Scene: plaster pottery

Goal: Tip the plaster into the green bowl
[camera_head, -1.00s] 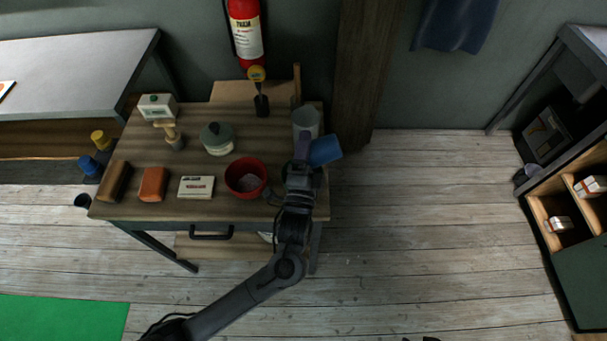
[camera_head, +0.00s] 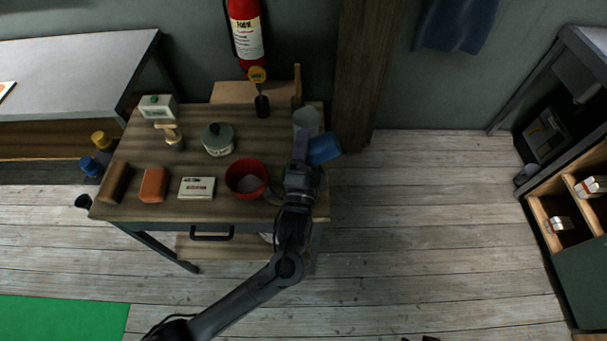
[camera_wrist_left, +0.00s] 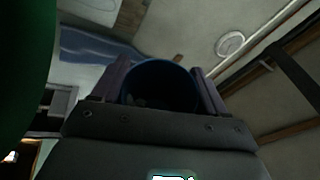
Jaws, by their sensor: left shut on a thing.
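My left gripper (camera_head: 304,142) is shut on a blue cup (camera_head: 324,149) above the right end of the wooden table. The cup leans to the right in the head view. In the left wrist view the cup (camera_wrist_left: 160,84) sits between the two fingers, its dark mouth facing the camera; a little pale matter may show inside. A red bowl (camera_head: 246,177) with pale matter in it stands on the table, left of the gripper. I see no bowl that is clearly green. A large dark green curved surface (camera_wrist_left: 22,65) fills the wrist view's left edge; I cannot tell what it is.
A grey clear-looking container (camera_head: 306,118) stands just behind the gripper. The floor right of the table is clear.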

